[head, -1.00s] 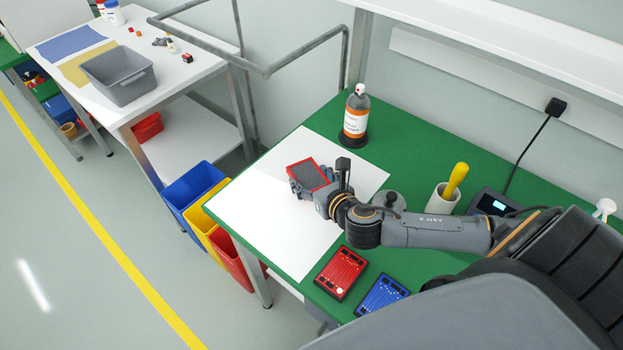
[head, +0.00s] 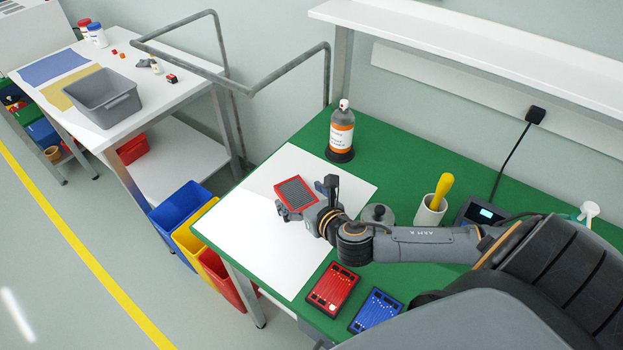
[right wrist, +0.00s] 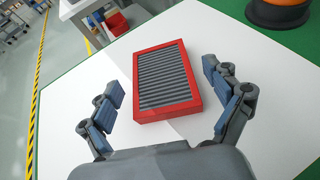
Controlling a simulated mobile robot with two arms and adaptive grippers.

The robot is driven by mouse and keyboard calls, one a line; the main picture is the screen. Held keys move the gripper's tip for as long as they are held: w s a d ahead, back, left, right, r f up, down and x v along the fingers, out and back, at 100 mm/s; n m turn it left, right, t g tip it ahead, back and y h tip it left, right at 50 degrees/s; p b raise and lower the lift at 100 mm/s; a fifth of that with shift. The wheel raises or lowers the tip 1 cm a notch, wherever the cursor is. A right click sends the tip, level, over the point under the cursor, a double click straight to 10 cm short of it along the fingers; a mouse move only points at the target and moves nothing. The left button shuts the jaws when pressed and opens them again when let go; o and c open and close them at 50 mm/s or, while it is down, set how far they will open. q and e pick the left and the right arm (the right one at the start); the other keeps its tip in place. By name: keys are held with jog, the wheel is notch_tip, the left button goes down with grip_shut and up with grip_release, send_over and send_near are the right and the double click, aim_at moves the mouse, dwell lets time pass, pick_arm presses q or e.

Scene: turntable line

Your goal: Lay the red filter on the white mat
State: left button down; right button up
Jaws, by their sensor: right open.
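In the right wrist view the right gripper (right wrist: 162,98) shows a gap between each finger and the red frame. My left gripper is not in view.
A red box (head: 333,290) and a blue box (head: 376,310) lie at the front.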

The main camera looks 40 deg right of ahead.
jog(key=v, duration=1.1)
jog(key=shift+s+b, duration=0.25)
jog(key=shift+b, duration=0.1)
